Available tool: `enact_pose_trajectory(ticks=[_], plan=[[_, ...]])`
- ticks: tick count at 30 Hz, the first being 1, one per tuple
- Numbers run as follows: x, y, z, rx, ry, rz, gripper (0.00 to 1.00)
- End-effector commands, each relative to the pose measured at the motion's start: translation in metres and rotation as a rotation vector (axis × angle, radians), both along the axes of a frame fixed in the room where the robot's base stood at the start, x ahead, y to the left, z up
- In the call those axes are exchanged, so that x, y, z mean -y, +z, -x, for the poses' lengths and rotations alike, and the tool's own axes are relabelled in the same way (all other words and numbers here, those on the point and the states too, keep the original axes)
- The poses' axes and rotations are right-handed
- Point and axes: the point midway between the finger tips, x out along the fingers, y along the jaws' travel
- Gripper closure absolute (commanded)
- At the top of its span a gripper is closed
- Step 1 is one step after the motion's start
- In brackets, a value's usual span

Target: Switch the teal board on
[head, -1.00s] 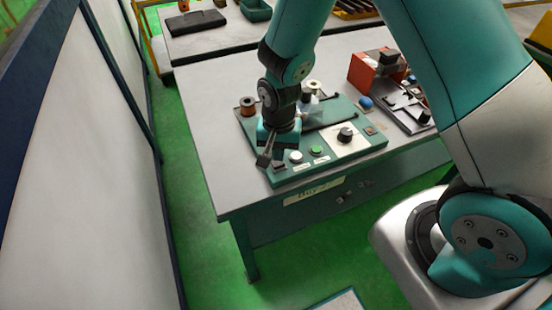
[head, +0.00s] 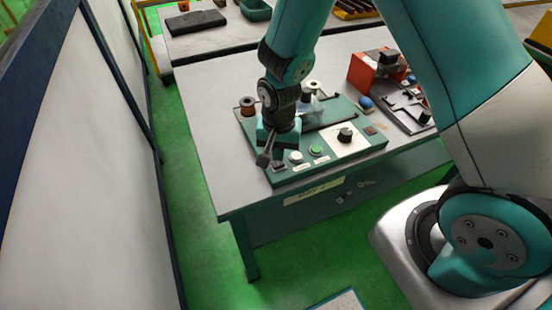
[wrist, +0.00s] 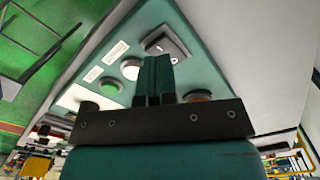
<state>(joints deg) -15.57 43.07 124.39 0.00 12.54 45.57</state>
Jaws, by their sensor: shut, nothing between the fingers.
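The teal board (head: 322,166) lies on the grey table, with its controls along the front. A black rocker switch in a square frame (wrist: 168,44) sits at its front left corner; it also shows in the head view (head: 279,167). Beside it are a white button (head: 296,157) and a green button (head: 316,150). My gripper (head: 264,159) points down over the board's left front corner, shut and empty. In the wrist view the shut fingers (wrist: 156,66) end just short of the switch in the picture; I cannot tell whether they touch it. The switch's position is unclear.
A black knob (head: 345,134) on a white panel and an orange-brown control (head: 370,130) are farther right on the board. A red box (head: 366,76) is at the back right. The table's left side is clear.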

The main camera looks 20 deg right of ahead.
Motion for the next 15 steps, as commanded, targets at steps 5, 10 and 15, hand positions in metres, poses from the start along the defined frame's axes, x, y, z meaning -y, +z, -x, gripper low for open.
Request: enact_pose_trajectory(ticks=[5, 10, 15], plan=[[0.0, -0.0001, 0.0, 0.0, 0.0, 0.0, 1.0], [0.0, -0.0019, 0.0, 0.0, 0.0, 0.0, 1.0], [0.0, -0.0046, 0.0, 0.0, 0.0, 0.0, 1.0]])
